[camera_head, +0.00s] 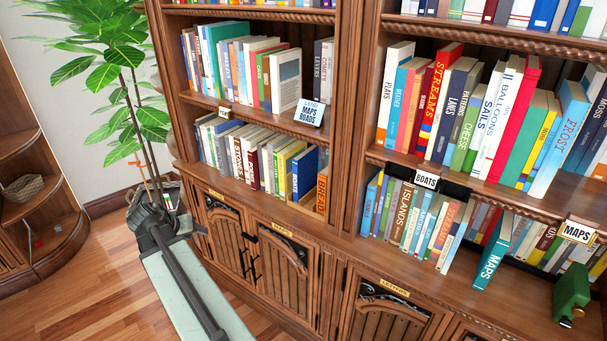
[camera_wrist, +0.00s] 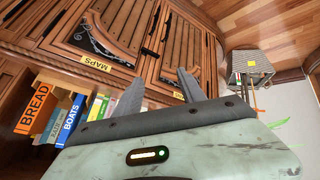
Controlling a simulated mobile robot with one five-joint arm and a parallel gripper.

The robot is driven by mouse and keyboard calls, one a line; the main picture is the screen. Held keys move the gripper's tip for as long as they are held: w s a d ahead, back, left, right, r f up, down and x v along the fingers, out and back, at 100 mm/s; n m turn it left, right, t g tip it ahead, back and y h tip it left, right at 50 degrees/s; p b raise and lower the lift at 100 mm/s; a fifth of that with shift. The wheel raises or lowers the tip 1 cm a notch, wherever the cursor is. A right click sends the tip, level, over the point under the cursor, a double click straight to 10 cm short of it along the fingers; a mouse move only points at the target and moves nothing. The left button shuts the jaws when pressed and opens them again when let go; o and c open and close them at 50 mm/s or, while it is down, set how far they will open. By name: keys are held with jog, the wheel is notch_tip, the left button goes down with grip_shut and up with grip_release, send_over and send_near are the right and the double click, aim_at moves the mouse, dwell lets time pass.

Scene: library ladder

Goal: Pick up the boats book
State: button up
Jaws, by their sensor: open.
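The boats book (camera_wrist: 71,119) is a blue book with white "BOATS" lettering on its spine. It stands on the lower shelf of the left bay, beside the orange bread book (camera_wrist: 36,106). In the head view a blue book (camera_head: 304,172) beside the orange one matches it. My gripper (camera_wrist: 160,74) is open, with nothing between its fingers. In the wrist view the boats book is to the left of the fingers, apart from them. In the head view my arm is at lower left, out in front of the plant and left of the cabinet.
Yellow books (camera_wrist: 98,106) stand close to the boats book. A potted plant (camera_head: 125,80) is at left, a green toy (camera_head: 571,293) at lower right. Wooden floor (camera_head: 90,260) is clear at lower left.

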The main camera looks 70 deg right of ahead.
jog(key=s+d+r+m+g+h, duration=0.1)
jog(key=s+d+r+m+h, duration=0.15)
jog(key=s+d, duration=0.55)
jog(key=s+d+r+m+g+h, duration=0.1)
jog(key=s+d+r+m, duration=0.3)
jog(key=d, duration=0.8)
jog(key=m+g+h, duration=0.2)
send_near(306, 158)
jog(key=shift+n, duration=0.25)
jog(key=f, duration=0.1)
jog(key=d+f, duration=0.1)
jog(key=f, duration=0.1)
jog(key=w+f+p, duration=0.1)
jog(key=f, duration=0.1)
jog(key=shift+d+f, duration=0.2)
jog(key=shift+s+d+r+m+h+p, duration=0.1)
jog(key=shift+d+r+m+h+p, duration=0.15)
jog(key=shift+d+r, duration=0.3)
jog(key=shift+s+d+r+m+h+p, duration=0.15)
jog(key=shift+d+r+h, duration=0.2)
jog(key=shift+r, duration=0.35)
jog(key=shift+d, duration=0.1)
jog(key=x, duration=0.1)
jog(key=b+x, duration=0.1)
jog(key=x, duration=0.1)
jog(key=shift+s, duration=0.2)
jog(key=b+x, duration=0.1)
jog(key=x, duration=0.4)
grip_shut()
